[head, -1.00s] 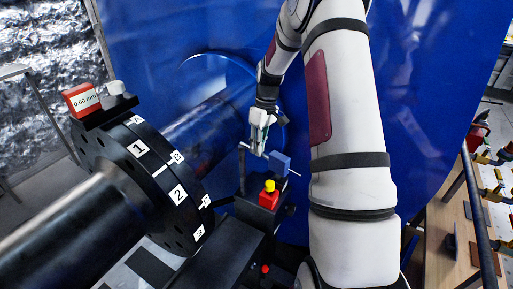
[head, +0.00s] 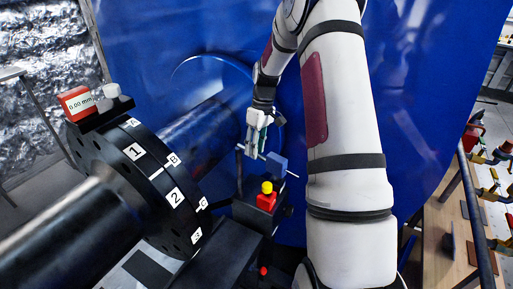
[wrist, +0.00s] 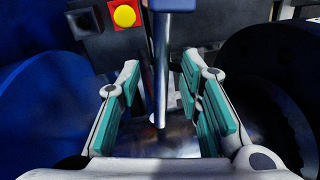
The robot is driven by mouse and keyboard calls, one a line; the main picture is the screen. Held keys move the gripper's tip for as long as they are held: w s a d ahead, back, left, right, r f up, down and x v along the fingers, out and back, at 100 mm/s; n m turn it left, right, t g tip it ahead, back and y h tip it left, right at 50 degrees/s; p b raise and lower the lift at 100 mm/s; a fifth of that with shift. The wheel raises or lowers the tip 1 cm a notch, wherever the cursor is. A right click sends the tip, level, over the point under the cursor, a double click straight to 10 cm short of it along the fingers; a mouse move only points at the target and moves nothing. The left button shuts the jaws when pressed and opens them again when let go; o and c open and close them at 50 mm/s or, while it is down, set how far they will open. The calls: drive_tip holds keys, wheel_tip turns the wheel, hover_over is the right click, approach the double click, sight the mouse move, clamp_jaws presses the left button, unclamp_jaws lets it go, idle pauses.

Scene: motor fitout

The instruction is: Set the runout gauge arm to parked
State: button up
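The runout gauge arm seems to be the thin metal rod (head: 292,174) with a blue block (head: 277,162) on it, beside a dark upright post (head: 239,168) near the coupling. My gripper (head: 256,153) is over the rod, left of the blue block. In the wrist view my gripper (wrist: 161,75) is open, its teal-padded fingers apart, with the rod (wrist: 161,55) running between them and a visible space on both sides. Whether a finger touches the rod is not clear.
A large black coupling (head: 150,185) with numbered labels is on the shaft to the left, with a red 0.00 mm readout (head: 77,103) on top. A red block with a yellow button (head: 267,197) stands just below the rod. A blue panel (head: 340,225) is behind.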

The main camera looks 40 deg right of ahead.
wheel_tip(320, 180, up, 12)
drive_tip(key=d, duration=0.2)
drive_tip(key=shift+w+d+f, duration=0.15)
drive_tip(key=shift+w+f, duration=0.05)
drive_tip(key=shift+w, duration=0.05)
idle(0.4)
drive_tip(key=s+a+r+m+t+h, duration=0.1)
drive_tip(key=s+a+r, duration=0.4)
drive_tip(key=a+r, duration=0.3)
drive_tip(key=s+a+r+t+h, duration=0.1)
drive_tip(key=s+a+r, duration=0.45)
drive_tip(key=a, duration=0.35)
drive_tip(key=s+a+t, duration=0.2)
drive_tip(key=s+a, duration=0.2)
drive_tip(key=s, duration=0.3)
drive_tip(key=s+a+m+t, duration=0.1)
drive_tip(key=s+a+t, duration=0.1)
drive_tip(key=s+a, duration=0.3)
drive_tip(key=s, duration=0.3)
drive_tip(key=shift+a+m, duration=0.15)
drive_tip(key=shift+m, duration=0.15)
